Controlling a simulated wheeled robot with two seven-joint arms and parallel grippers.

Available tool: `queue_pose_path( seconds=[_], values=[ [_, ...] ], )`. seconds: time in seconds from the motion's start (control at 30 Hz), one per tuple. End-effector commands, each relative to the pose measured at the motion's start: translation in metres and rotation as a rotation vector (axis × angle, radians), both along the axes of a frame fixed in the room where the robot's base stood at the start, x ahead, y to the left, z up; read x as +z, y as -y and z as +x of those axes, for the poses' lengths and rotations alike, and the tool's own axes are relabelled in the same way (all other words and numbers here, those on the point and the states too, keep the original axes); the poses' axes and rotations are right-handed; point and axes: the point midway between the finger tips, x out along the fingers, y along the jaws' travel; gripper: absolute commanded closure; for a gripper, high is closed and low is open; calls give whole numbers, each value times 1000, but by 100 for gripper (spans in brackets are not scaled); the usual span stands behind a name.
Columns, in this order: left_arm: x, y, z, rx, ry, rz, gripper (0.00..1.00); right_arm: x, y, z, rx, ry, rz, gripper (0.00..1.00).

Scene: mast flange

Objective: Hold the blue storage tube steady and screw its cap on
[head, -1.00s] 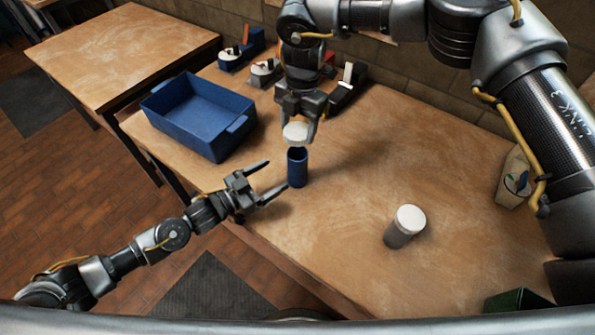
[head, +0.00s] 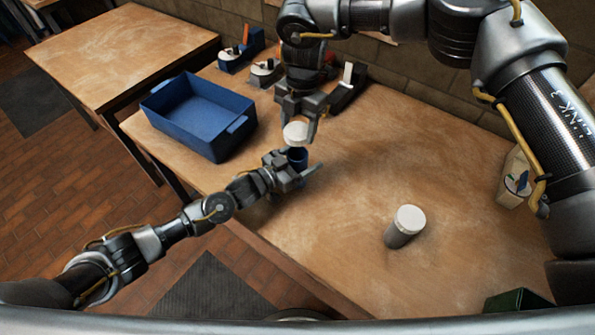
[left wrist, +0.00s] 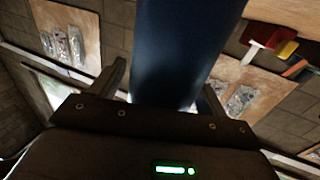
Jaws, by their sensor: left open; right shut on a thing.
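The blue storage tube (head: 298,155) stands upright on the table, its lower part hidden behind my left gripper in the head view. My left gripper (head: 301,172) is open with its fingers at either side of the tube. In the left wrist view the tube (left wrist: 180,50) is large and dark blue between the two open fingers (left wrist: 163,85). The white cap (head: 295,132) is held by my right gripper (head: 297,123), which is shut on it just above the tube's mouth. Whether cap and tube touch is hard to tell.
A blue bin (head: 203,120) stands on the table to the left. A grey container with a white lid (head: 405,227) stands to the right. Several tape dispensers line the back. A carton (head: 514,177) stands at the far right.

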Motion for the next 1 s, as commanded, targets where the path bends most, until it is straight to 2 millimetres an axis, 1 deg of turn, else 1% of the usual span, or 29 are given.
queue_pose_path(
  seconds=[0.13, 0.17, 0.6, 0.67, 0.77, 1.0],
  values=[
    [0, 0, 0, 0, 0, 0, 24, 0, 0, 0, 0, 0, 0, 63],
    [0, 0, 0, 0, 0, 0, 27, 0, 0, 0, 0, 0, 0, 63],
    [0, 0, 0, 0, 0, 0, 85, 0, 0, 0, 0, 0, 0, 63],
    [0, 0, 0, 0, 0, 0, 91, 0, 0, 0, 0, 0, 0, 63],
    [0, 0, 0, 0, 0, 0, 91, -4, 0, 0, 0, -1, 0, 63],
    [0, 0, 0, 0, 0, 0, 91, -38, 0, 0, 0, -2, 1, 63]
  ],
)
